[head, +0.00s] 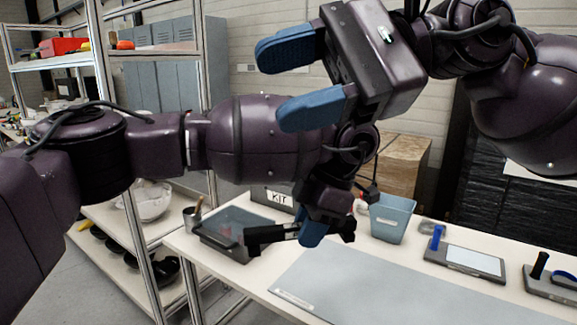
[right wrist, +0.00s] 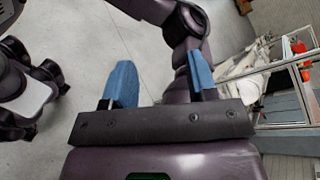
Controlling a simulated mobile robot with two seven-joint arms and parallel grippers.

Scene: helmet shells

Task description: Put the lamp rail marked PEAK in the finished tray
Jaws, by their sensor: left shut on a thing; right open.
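My left gripper (head: 312,236) is the lower one, above the table's back left part. It is shut on a dark bar-like piece (head: 266,238) that sticks out to the left of its blue fingers. No PEAK marking can be read on it, so I cannot tell that it is the lamp rail. A grey, shallow tray-like thing (head: 222,236) lies on the table behind it, partly hidden; no finished label shows. My right gripper (head: 275,88) is raised high, open and empty; its blue fingers are apart in the right wrist view (right wrist: 160,78).
A shelf rack (head: 140,225) stands at left.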

